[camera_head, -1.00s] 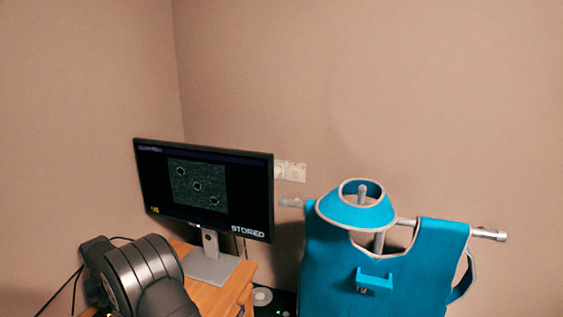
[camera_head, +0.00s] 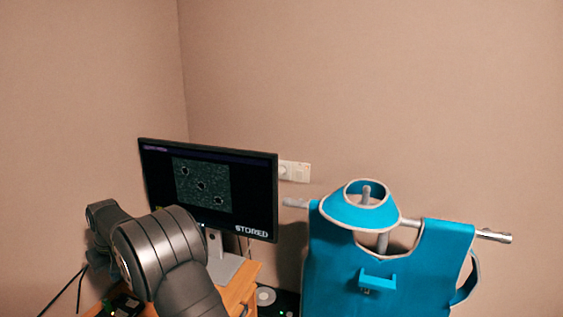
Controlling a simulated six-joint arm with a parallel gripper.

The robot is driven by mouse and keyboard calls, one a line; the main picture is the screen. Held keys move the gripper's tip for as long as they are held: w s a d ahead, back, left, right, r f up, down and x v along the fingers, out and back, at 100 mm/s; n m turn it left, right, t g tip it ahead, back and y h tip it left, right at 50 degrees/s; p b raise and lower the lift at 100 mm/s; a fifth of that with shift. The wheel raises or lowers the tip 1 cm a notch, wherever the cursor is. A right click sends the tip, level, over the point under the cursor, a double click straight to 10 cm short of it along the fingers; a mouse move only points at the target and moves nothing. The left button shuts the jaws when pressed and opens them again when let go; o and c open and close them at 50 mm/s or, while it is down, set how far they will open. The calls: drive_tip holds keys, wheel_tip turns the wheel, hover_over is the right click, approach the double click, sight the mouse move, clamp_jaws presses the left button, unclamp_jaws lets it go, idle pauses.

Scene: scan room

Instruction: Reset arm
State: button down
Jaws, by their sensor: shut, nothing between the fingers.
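My dark grey arm (camera_head: 160,250) rises at the lower left of the head view, in front of the wooden desk and the monitor's lower left part. Its bent joint shows, with one link running down out of the frame. My gripper is not in view.
A monitor (camera_head: 258,200) showing "STORED" stands on a wooden desk (camera_head: 240,285). To the right, a blue apron and collar (camera_head: 335,270) hang on a metal stand (camera_head: 495,236). A wall socket (camera_head: 295,171) is behind. Black cables (camera_head: 70,290) run at the lower left.

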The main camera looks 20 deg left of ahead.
drive_tip(key=d+r+n+y, duration=0.1)
drive_tip(key=d+r+n, duration=0.2)
drive_tip(key=r, duration=0.2)
drive_tip(key=shift+s+r, duration=0.15)
drive_tip(key=shift+r, duration=0.15)
drive_tip(key=c, duration=2.1)
unclamp_jaws()
drive_tip(key=o, duration=1.4)
drive_tip(key=shift+d, duration=0.1)
drive_tip(key=o, duration=0.7)
drive_tip(key=shift+h, duration=0.4)
drive_tip(key=d, duration=0.4)
drive_tip(key=shift+s+d+r, duration=0.15)
drive_tip(key=shift+r, duration=0.25)
drive_tip(key=s+d+h, duration=0.2)
drive_tip(key=d, duration=1)
wheel_tip(320, 180, down, 9)
drive_tip(key=shift+w, duration=0.15)
drive_tip(key=shift+d, duration=0.1)
